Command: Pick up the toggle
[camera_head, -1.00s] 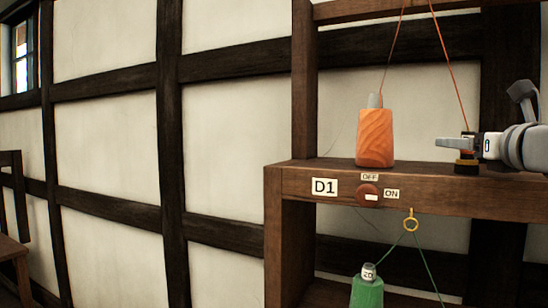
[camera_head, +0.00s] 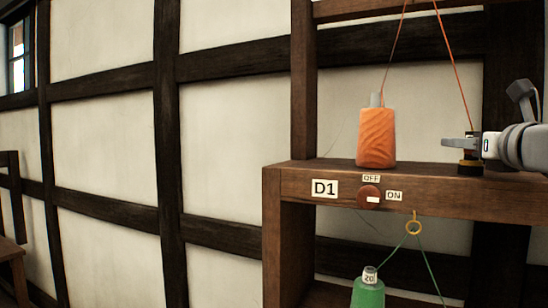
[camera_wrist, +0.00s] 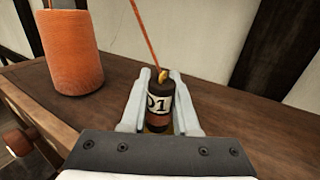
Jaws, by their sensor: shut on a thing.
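The toggle (camera_head: 470,153) is a small dark upright cylinder with a pale label band, an orange cord at its top and a yellowish ring near its base. It appears to stand on the wooden shelf, right of the orange spool. My gripper (camera_head: 458,145) reaches in from the right and is shut on it. In the wrist view, the pale fingers (camera_wrist: 160,84) flank the toggle (camera_wrist: 158,103), whose label reads "01" or "D1". Its lower end is partly hidden by my gripper.
The orange spool (camera_head: 376,138) stands on the shelf (camera_head: 300,172) left of my gripper. The front edge has a "D1" plate (camera_head: 324,189) and a round OFF/ON knob (camera_head: 369,196). Orange cords run upward.

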